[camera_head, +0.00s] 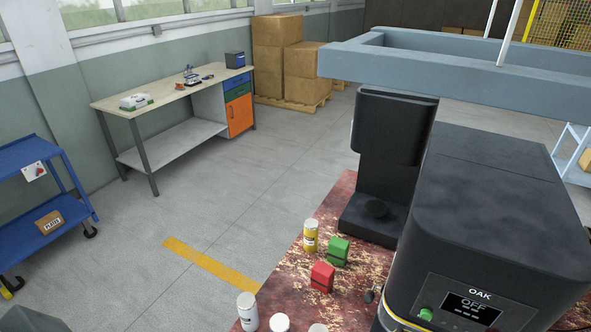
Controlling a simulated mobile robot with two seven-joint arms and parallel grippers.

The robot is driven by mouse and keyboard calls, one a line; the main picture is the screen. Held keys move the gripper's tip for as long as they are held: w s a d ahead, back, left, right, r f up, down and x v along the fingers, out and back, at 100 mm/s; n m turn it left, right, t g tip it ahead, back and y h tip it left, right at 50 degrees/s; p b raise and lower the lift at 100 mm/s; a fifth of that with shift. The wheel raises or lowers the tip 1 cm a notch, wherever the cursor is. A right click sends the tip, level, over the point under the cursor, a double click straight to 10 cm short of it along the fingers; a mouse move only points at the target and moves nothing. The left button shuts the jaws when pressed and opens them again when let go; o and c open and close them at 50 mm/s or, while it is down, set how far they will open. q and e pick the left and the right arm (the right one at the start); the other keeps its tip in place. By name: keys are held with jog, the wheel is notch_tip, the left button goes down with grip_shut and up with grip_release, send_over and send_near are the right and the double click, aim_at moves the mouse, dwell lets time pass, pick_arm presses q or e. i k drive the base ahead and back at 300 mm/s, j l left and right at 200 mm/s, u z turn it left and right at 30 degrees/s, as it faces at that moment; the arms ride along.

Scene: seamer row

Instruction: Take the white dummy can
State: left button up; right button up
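Three white-topped cans stand at the bottom edge, near the front of the reddish-brown worktop. The left white can (248,313) shows most of its upright side, with a small dark mark on it. The middle white can (280,324) and the right white can (318,328) are cut off by the frame, so only their tops show. I cannot tell which one is the dummy can. A yellow can (310,238) with a white lid stands farther back. Neither of my grippers is in view.
A red block (322,276) and a green block (338,250) lie behind the white cans. A black seamer (380,130) and a large black machine marked OAK (490,215) crowd the right. A workbench (150,95) and blue cart (30,155) stand left; the floor between is clear.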

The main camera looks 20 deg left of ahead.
aim_at(246, 304)
jog(key=u, duration=1)
jog(key=i+j+z, duration=0.25)
jog(key=j, duration=0.25)
jog(key=j+z, duration=0.25)
jog(key=j, duration=0.25)
jog(key=j+z, duration=0.25)
jog(key=j, duration=0.3)
jog(key=i, duration=0.05)
